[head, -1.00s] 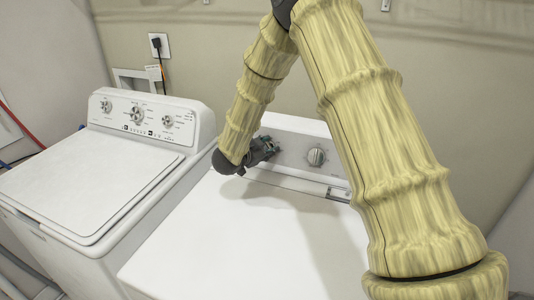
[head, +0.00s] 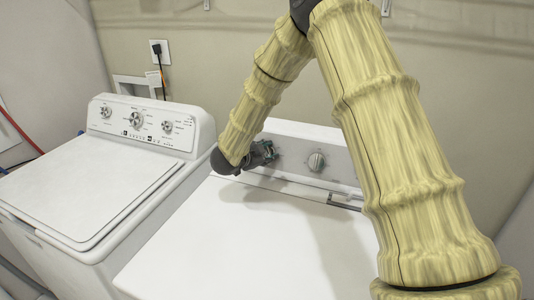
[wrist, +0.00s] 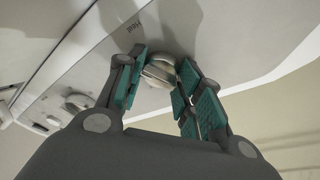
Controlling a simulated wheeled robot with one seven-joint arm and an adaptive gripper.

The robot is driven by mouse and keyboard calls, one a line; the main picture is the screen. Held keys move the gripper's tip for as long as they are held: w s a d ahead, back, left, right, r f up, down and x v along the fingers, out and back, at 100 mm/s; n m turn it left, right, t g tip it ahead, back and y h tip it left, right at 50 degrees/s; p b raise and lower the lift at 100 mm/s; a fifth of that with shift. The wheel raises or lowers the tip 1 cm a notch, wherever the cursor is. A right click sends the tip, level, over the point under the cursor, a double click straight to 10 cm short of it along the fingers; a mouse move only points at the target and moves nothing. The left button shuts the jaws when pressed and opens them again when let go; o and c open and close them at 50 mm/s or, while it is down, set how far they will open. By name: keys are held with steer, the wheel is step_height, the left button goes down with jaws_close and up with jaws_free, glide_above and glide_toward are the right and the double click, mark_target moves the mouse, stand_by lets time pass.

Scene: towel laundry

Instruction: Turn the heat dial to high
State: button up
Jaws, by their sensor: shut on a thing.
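The heat dial (wrist: 160,71) is a round pale knob on the dryer's control panel, with small lettering beside it in the wrist view. My gripper (wrist: 158,80) has its teal-padded fingers on either side of the dial and is shut on it. In the head view, my gripper (head: 268,151) is at the left part of the dryer's back panel, and it hides the dial there. The dial's pointer and setting cannot be read.
A second dial (head: 316,161) is to the right on the same panel; other knobs show in the wrist view (wrist: 78,102). The dryer top (head: 240,240) is clear. A washer (head: 90,180) stands at left. A wall is close behind.

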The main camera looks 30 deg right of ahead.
steer(key=o, duration=1)
steer(key=shift+r, duration=0.1)
steer(key=v, duration=1.2)
steer(key=x, duration=1.2)
